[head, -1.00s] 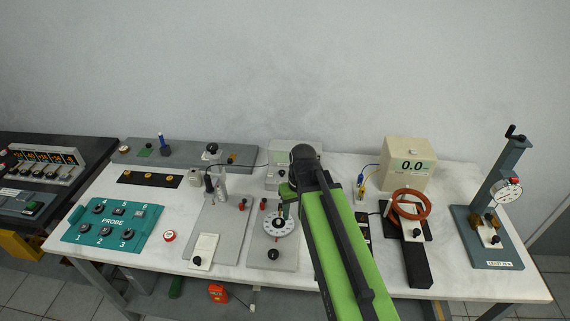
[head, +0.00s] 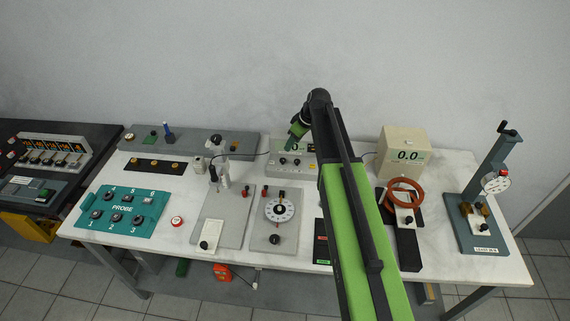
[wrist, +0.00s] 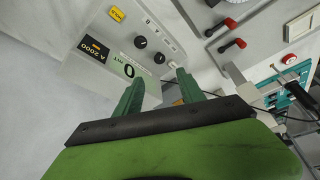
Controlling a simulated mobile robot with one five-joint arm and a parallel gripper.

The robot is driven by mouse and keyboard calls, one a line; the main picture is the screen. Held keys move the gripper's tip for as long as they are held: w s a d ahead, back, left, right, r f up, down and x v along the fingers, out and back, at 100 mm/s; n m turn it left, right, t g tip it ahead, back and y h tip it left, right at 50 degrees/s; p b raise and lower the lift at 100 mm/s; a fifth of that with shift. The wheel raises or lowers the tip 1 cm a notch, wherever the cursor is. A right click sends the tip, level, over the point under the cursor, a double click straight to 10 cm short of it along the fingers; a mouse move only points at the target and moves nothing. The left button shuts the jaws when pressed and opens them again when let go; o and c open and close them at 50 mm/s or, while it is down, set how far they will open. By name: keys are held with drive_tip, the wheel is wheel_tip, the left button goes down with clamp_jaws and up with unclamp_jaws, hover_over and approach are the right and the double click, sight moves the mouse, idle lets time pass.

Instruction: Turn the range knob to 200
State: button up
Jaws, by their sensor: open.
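The grey meter box (head: 275,168) stands at the back middle of the table in the head view. Its front carries a pale green display reading 0 and two small dark knobs. In the wrist view the meter (wrist: 90,65) shows the display (wrist: 128,67) with "0 mT", a yellow-lettered plate (wrist: 95,48) that seems to read "A 2000", and two black knobs, one (wrist: 141,42) and another (wrist: 159,58). I cannot read which is the range knob. My gripper (head: 296,132) is above the meter. In the wrist view my gripper (wrist: 158,80) has its green fingers apart and empty, near the knobs.
A plate with a round white dial (head: 280,209) and red terminals stands in front of the meter. A cream box (head: 402,143) reading 0.0 and an orange ring coil (head: 404,186) are right of my arm.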

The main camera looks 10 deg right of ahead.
sight(283, 159)
drive_tip(key=b+x, duration=0.9)
drive_tip(key=x, duration=0.3)
drive_tip(key=shift+s, duration=0.1)
drive_tip(key=shift+r, duration=0.2)
clamp_jaws()
